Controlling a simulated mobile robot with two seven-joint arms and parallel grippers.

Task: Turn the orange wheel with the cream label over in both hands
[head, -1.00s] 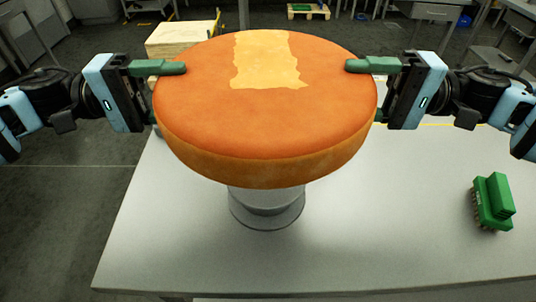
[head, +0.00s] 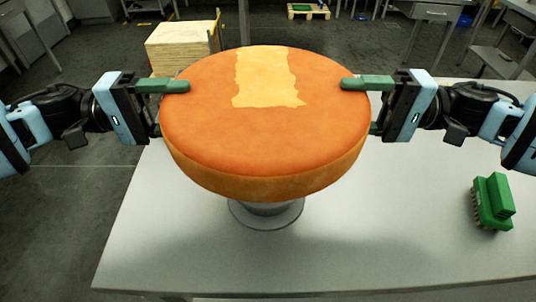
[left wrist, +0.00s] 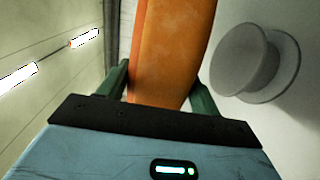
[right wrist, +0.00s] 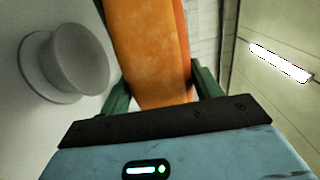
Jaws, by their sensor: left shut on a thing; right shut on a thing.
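The orange wheel (head: 265,140) is held level between my two grippers, its cream label (head: 266,78) facing up. My left gripper (head: 172,108) is shut on its left rim, one green finger on top and one below. My right gripper (head: 362,106) is shut on its right rim in the same way. The wheel's edge shows between the fingers in the left wrist view (left wrist: 168,55) and in the right wrist view (right wrist: 152,55). A grey round stand (head: 267,215) is below the wheel. In both wrist views the stand's top is apart from the wheel.
The stand is on a pale grey table (head: 370,250). The front of the table is clear. A wooden crate stack (head: 182,48) stands on the floor behind.

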